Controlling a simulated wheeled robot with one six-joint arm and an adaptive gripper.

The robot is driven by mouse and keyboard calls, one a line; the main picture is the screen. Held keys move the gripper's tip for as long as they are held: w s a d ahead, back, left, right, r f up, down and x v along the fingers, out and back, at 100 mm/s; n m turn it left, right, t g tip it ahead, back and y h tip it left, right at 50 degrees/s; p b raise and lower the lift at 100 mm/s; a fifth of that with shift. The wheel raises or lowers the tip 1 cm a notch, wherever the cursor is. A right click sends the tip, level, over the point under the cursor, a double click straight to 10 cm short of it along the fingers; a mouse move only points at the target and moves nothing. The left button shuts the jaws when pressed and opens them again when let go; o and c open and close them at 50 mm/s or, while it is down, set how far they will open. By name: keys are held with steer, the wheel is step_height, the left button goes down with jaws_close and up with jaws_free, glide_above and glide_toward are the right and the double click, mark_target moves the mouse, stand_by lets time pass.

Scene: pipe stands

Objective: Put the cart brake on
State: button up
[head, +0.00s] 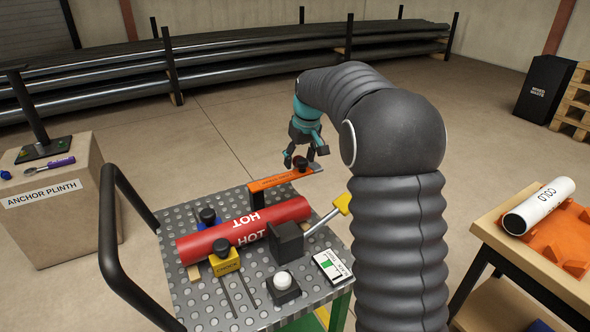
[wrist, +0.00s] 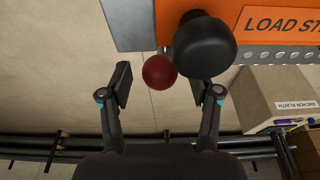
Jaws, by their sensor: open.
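The cart (head: 176,275) has a perforated grey top and a black push handle. A grey lever with a yellow end (head: 343,202) slants up to the right from a dark block (head: 286,242) on the cart; it looks like the brake lever, but I read no brake label. My gripper (head: 305,161) is open and empty, above the orange bar (head: 270,181) at the cart's far edge. In the wrist view, the orange bar (wrist: 285,22) reads "LOAD ST…". A black knob (wrist: 206,46) and a small red ball (wrist: 160,72) show near my open fingers (wrist: 160,92).
A red "HOT" pipe (head: 200,241) lies across the cart. A yellow clamp block (head: 224,262), a white ball on a black base (head: 283,282) and a gauge card (head: 332,267) sit around it. The anchor plinth (head: 60,215) stands left; a table with a white "COLD" pipe (head: 541,207) stands right.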

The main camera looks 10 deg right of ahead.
steer(key=c, duration=0.7)
steer(key=shift+w+a+r+p, duration=0.15)
steer(key=shift+w+r+p, duration=0.2)
steer(key=shift+p, duration=0.2)
steer(key=shift+w+a+r+p, duration=0.2)
steer(key=shift+w+p, duration=0.4)
steer(key=shift+w, duration=0.05)
steer(key=shift+w+a+r+p, duration=0.2)
steer(key=shift+w+p, duration=0.45)
steer(key=shift+w+a+r+p, duration=0.2)
steer(key=shift+w+p, duration=0.4)
steer(key=shift+w, duration=0.15)
steer(key=shift+w+a+r, duration=0.1)
steer(key=shift+w+a, duration=0.2)
steer(key=shift+w, duration=0.55)
steer(key=shift+w+a+f, duration=0.1)
steer(key=shift+w+a, duration=0.15)
steer(key=shift+w, duration=0.55)
steer(key=shift+w+a+r, duration=0.1)
steer(key=shift+w+a, duration=0.2)
steer(key=shift+w, duration=0.55)
